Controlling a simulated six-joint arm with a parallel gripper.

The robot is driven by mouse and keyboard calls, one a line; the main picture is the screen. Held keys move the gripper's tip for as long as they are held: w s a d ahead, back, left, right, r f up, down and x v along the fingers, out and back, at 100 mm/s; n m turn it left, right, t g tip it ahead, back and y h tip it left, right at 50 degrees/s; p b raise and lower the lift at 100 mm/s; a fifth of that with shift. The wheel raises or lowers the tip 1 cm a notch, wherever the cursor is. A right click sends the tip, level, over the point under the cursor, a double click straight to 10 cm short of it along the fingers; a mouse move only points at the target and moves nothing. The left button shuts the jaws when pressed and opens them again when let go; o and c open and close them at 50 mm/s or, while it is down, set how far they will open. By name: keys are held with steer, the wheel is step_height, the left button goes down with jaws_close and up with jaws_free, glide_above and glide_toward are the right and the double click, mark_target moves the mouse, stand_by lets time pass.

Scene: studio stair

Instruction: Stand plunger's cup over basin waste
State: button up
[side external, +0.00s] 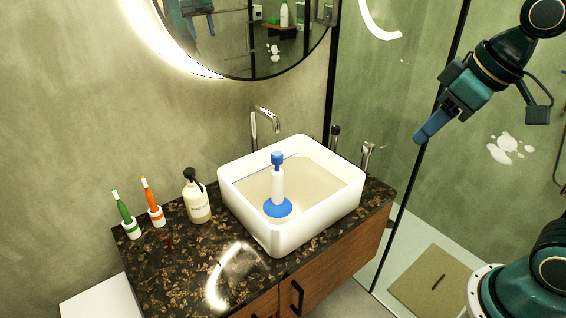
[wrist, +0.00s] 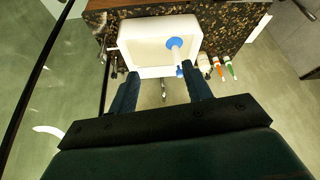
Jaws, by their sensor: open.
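The plunger (side external: 277,188) stands upright in the white basin (side external: 239,205), with a blue cup at the bottom, a white handle and a blue knob on top. In the wrist view the plunger (wrist: 177,57) is seen from above, inside the basin (wrist: 130,45). The basin waste is not visible, and I cannot tell whether the cup covers it. My gripper (side external: 425,135) is open and empty, high up and to the right of the basin. Its two blue fingers (wrist: 162,92) show apart in the wrist view.
A faucet (side external: 266,120) rises behind the basin. A glass shower panel edge (side external: 424,140) is near my gripper. The counter's front left is clear.

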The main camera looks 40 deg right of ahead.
steer(key=s+d+f+m, duration=0.1)
steer(key=s+f+m, duration=0.1)
steer(key=s, duration=0.5)
steer(key=shift+d+f+h, duration=0.15)
steer(key=shift+d+h, duration=0.05)
steer(key=shift+h, duration=0.1)
